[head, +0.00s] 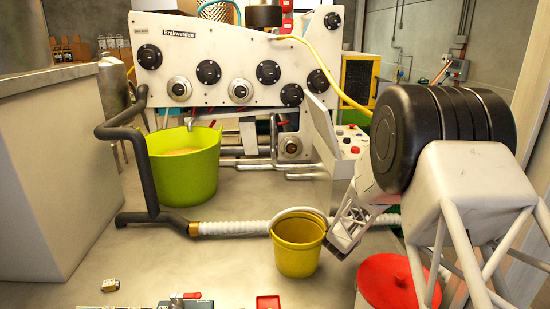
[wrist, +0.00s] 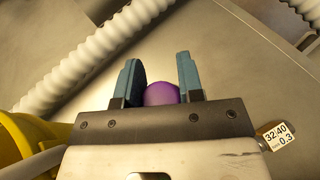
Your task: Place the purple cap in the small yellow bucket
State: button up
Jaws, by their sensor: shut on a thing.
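The small yellow bucket (head: 298,256) stands upright on the floor with its pale handle raised. A yellow rounded part at the left edge of the wrist view (wrist: 30,140) looks like this bucket. My gripper (head: 338,246) is right beside the bucket's right rim in the head view, its tip low and tilted down. In the wrist view, my gripper (wrist: 161,75) is shut on the purple cap (wrist: 161,94), which sits between the two blue-grey fingers near their base. The cap is hidden in the head view. I see the bucket's opening only in part.
A white ribbed hose (head: 240,228) runs behind the bucket. A larger lime-green tub (head: 185,175) stands back left, by a dark bent pipe (head: 145,165). A red-lidded bin (head: 390,283) is at front right. A small brass piece (head: 110,285) lies front left.

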jog(key=w+a+r+n+t+y, duration=0.1)
jog(key=w+a+r, duration=0.15)
jog(key=r, duration=0.65)
jog(key=w+a+r+n+y, duration=0.1)
jog(key=w+r, duration=0.2)
jog(key=r, duration=0.6)
jog(key=w+a+r+n+t+y, duration=0.1)
jog(key=w+a+r, duration=0.15)
jog(key=r, duration=0.65)
jog(key=s+a+r+n+y, duration=0.1)
jog(key=a+r+n+y, duration=0.1)
jog(key=r, duration=1.1)
jog(key=s+a+r+n+y, duration=0.2)
jog(key=a+r, duration=0.1)
jog(key=r, duration=1)
jog(key=shift+s+r+t+y, duration=0.2)
jog(key=shift+r+t+y, duration=0.1)
jog(key=shift+r, duration=0.05)
jog(key=shift+f, duration=0.1)
